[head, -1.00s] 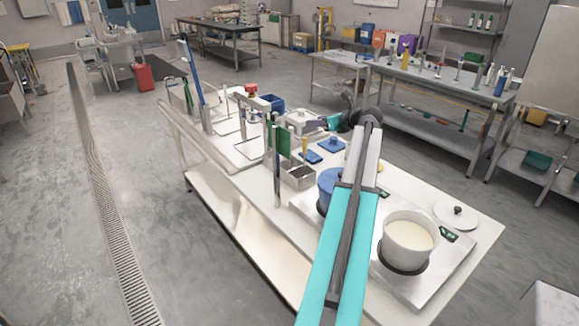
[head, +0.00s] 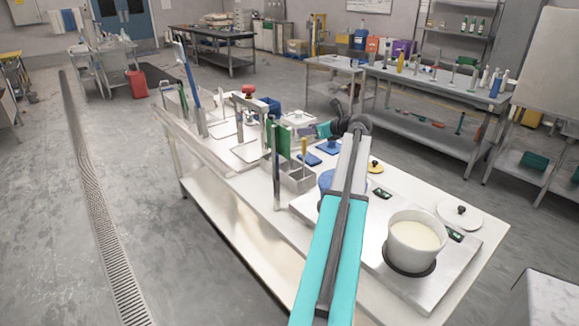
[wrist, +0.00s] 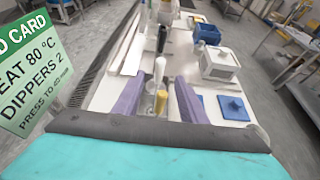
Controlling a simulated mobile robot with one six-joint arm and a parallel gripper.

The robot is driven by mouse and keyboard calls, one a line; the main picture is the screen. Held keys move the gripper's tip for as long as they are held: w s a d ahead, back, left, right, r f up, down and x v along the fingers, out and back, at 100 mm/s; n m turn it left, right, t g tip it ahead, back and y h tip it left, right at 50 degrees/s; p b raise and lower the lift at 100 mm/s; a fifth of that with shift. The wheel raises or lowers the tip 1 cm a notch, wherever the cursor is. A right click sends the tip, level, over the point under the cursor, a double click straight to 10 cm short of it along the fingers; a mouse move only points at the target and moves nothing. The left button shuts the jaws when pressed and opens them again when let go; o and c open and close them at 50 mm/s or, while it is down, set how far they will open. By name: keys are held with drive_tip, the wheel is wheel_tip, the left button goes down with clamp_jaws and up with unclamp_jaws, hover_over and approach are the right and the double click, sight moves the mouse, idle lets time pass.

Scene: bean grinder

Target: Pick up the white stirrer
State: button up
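A slim whitish upright handle (wrist: 159,68), which may be the white stirrer, stands beyond a yellow handle (wrist: 160,101) in the wrist view. The yellow handle also shows in the head view (head: 304,147), rising from a metal holder (head: 299,181). I cannot clearly pick out the white stirrer in the head view. My gripper (wrist: 161,80) is open, its two purple fingers spread on either side of the handles, with no contact visible. In the head view my gripper (head: 318,131) is small and partly hidden behind my arm, just beyond the holder.
A green card (wrist: 35,72) stands close at left in the wrist view. A white pot (head: 414,243) sits on a hot plate, with a blue pot (head: 327,180) partly behind my arm. Blue lids (head: 329,147) and a blue bin (wrist: 207,33) are nearby.

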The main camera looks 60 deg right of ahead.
sight(291, 130)
drive_tip(key=p+x, duration=0.1)
drive_tip(key=x, duration=0.6)
drive_tip(key=shift+d, duration=0.1)
drive_tip(key=shift+w+d+f, duration=0.1)
drive_tip(key=shift+w+f, duration=0.15)
drive_tip(key=shift+w, duration=0.15)
drive_tip(key=shift+w, duration=0.1)
drive_tip(key=shift+p+x, duration=1.2)
drive_tip(key=shift+x, duration=1.3)
drive_tip(key=shift+f, duration=0.2)
clamp_jaws()
